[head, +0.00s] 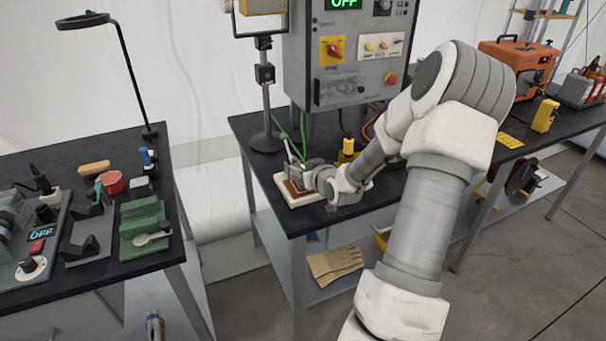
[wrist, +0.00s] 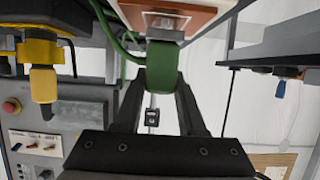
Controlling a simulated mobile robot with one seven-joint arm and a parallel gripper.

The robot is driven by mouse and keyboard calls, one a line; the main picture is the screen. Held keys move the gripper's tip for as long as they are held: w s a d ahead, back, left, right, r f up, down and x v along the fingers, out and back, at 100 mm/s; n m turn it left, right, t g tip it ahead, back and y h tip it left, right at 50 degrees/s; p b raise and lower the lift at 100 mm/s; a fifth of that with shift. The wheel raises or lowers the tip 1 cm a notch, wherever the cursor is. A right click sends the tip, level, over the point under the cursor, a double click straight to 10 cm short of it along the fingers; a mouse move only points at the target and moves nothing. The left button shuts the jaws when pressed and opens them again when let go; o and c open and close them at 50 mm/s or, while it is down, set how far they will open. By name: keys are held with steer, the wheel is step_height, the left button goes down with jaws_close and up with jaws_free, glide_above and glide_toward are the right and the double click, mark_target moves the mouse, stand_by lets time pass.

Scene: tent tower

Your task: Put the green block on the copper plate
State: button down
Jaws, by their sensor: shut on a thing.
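My gripper (wrist: 161,78) is shut on the green block (wrist: 162,62), which sits between the two dark fingertips in the wrist view. The copper plate (wrist: 199,17) lies on a white base close beyond the block. In the head view the copper plate (head: 296,189) is on its white base at the front left corner of the middle bench, and my gripper (head: 302,170) is right at it. The green block is mostly hidden by my gripper there. I cannot tell whether the block touches the plate.
A grey control box (head: 345,55) stands behind the plate, with green cables (head: 303,130) hanging near my gripper. A lamp stand (head: 267,110) is to the left and a yellow-topped item (head: 348,148) to the right. The left bench (head: 75,150) holds tools, across a gap.

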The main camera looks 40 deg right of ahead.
steer(key=shift+f, duration=0.5)
steer(key=shift+f, duration=0.2)
steer(key=shift+c, duration=2.4)
jaws_free()
steer(key=shift+r, duration=0.3)
steer(key=p+v, duration=0.2)
steer(key=v, duration=1)
steer(key=shift+f, duration=0.15)
